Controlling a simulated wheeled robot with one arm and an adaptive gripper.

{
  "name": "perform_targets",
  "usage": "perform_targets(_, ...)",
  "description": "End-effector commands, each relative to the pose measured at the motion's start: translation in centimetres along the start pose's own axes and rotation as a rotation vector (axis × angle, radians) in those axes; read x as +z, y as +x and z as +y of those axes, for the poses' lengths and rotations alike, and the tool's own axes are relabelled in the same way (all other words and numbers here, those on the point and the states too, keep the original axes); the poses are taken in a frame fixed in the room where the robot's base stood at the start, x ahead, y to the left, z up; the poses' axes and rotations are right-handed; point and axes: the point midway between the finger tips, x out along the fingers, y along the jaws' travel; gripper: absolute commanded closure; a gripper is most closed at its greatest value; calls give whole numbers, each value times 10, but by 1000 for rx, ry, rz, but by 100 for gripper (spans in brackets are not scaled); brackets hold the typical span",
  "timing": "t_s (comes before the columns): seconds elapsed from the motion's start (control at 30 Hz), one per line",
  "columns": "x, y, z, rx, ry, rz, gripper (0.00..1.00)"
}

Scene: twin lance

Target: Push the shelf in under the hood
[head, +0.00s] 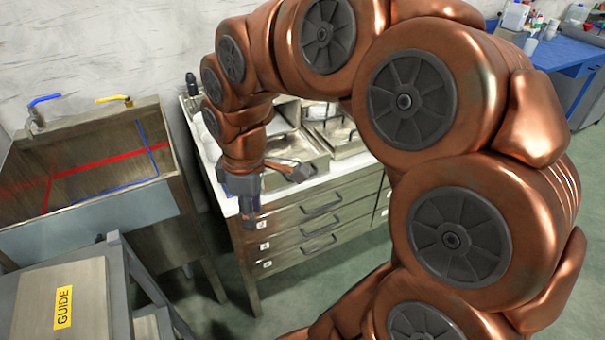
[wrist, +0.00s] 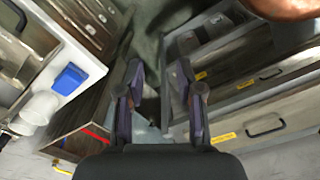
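My gripper (head: 250,212) points down beside the left front corner of the drawer cabinet, in front of its worktop. In the wrist view its two fingers (wrist: 165,95) are apart with nothing held between them. A metal unit with a yellow GUIDE label (head: 88,290) stands at the lower left of the head view, cut off by the frame. Yellow labels on metal surfaces (wrist: 235,105) also show at right in the wrist view. An open metal basin-like housing (head: 85,165) with red and blue lines stands behind the labelled unit. I cannot tell for sure which parts are the shelf and hood.
The drawer cabinet (head: 310,225) carries metal trays (head: 335,130) on its white top. A blue item (wrist: 70,78) and white cups (wrist: 38,108) show on a white top in the wrist view. A blue table (head: 570,60) stands far right. Green floor is clear before the cabinet.

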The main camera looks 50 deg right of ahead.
Motion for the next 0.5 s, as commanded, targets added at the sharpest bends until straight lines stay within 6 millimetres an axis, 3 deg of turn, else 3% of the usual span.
perform_targets(0.03,-2,6,25,9,-59,18,64)
perform_targets(0.17,5,11,93,60,-236,56,64)
perform_targets(0.3,30,21,161,119,-387,69,64)
perform_targets(0.5,74,34,223,173,-519,50,64)
